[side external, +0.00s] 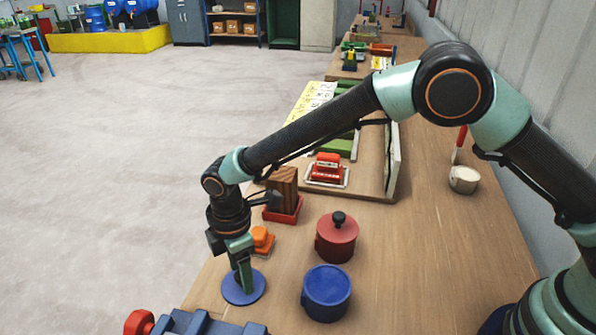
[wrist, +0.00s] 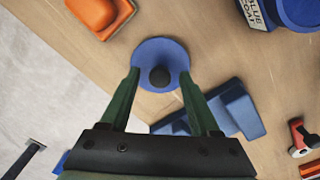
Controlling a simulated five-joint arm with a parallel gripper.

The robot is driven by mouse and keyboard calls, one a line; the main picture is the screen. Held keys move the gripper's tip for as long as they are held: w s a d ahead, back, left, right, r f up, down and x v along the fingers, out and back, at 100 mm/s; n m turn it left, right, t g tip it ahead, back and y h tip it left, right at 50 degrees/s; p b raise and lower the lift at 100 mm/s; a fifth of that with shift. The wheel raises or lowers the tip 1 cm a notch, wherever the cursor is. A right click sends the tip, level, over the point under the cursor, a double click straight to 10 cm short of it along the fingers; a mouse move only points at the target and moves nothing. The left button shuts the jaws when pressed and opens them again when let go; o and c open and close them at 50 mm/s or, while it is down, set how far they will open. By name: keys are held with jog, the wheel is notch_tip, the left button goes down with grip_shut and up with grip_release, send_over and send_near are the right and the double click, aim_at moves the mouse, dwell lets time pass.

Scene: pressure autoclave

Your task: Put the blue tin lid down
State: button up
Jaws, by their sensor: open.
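The blue lid (side external: 257,288) lies flat on the wooden bench near its left edge in the side view. In the wrist view the blue lid (wrist: 172,51) shows as a disc with a dark round knob, the knob between the fingertips. My gripper (side external: 243,287) is just over the lid; in the wrist view my gripper (wrist: 160,78) has its two green fingers spread, with gaps on both sides of the knob. A blue pot (side external: 327,293) stands to the right of the lid, and its label shows partly in the wrist view.
A red pot (side external: 337,238) with a dark-knobbed lid stands behind the blue pot. An orange object (side external: 262,238) and a red tray with wooden blocks (side external: 283,199) are behind my gripper. A blue vise-like tool (side external: 205,322) is at the front edge. Bench right of the pots is clear.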

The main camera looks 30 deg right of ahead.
notch_tip(320, 180, up, 12)
jog(key=w+d+r+m+t, duration=0.1)
jog(key=d+r+m, duration=0.3)
jog(key=d+r, duration=0.4)
jog(key=s+d+r+m+t, duration=0.1)
jog(key=s+d+m, duration=0.3)
jog(key=d, duration=0.4)
jog(key=s+d+r+m+t, duration=0.1)
jog(key=s+d+m, duration=0.3)
jog(key=d, duration=0.4)
jog(key=s+d+m+t, duration=0.2)
jog(key=s+d+m, duration=0.2)
jog(key=d+m, duration=0.2)
jog(key=d, duration=0.2)
jog(key=shift+d+r+t, duration=0.3)
jog(key=shift+r, duration=0.1)
